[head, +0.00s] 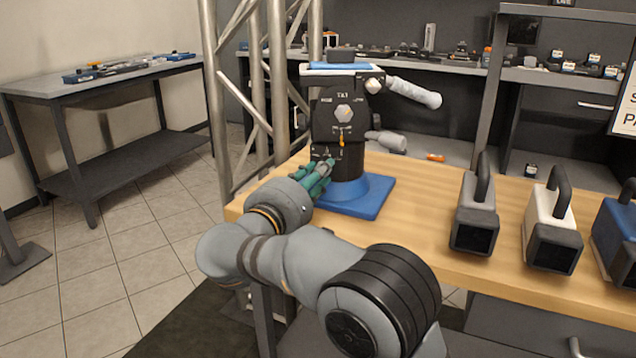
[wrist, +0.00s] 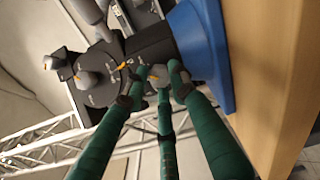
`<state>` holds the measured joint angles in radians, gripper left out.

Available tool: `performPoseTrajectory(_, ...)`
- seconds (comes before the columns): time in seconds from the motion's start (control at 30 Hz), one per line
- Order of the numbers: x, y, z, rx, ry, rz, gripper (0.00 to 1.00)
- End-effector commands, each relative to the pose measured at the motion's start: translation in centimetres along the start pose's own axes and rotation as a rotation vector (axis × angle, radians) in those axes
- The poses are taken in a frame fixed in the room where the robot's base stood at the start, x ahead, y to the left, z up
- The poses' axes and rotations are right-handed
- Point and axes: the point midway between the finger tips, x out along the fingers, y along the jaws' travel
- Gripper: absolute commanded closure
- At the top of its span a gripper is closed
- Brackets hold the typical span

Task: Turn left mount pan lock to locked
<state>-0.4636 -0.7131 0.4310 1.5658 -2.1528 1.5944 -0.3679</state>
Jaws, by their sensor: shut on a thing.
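The left mount (head: 340,122) is a black camera head on a blue square base (head: 375,196), at the left end of the wooden table. Its front has a silver knob (head: 344,112) and an orange pointer (head: 341,138) below it. My gripper (head: 325,165) has green fingers and reaches the lower front of the mount from the left. In the wrist view my gripper (wrist: 157,84) is shut on a small grey knob (wrist: 157,73) low on the mount, near the blue base. That knob's pointer and setting cannot be read clearly. In the head view my fingers hide it.
A grey-handled case (head: 476,215), a white case (head: 552,225) and a blue case (head: 615,235) stand to the right on the wooden table (head: 420,215). A metal truss (head: 220,110) rises close behind the mount's left. The tabletop between mount and cases is clear.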

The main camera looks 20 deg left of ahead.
Motion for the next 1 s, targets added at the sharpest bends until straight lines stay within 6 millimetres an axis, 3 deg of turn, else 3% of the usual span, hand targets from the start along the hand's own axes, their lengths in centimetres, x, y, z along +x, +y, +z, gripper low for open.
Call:
performPoseTrajectory(0.57, 0.00, -0.10, 0.00, 0.035, -0.001, -0.003, 1.00)
performPoseTrajectory(0.6, 0.00, -0.10, -0.01, 0.034, -0.001, -0.003, 0.74)
performPoseTrajectory(0.9, 0.00, -0.03, 0.00, 0.034, 0.000, -0.001, 0.56)
performPoseTrajectory(1.0, 0.00, -0.01, 0.00, 0.034, 0.000, -0.001, 0.56)
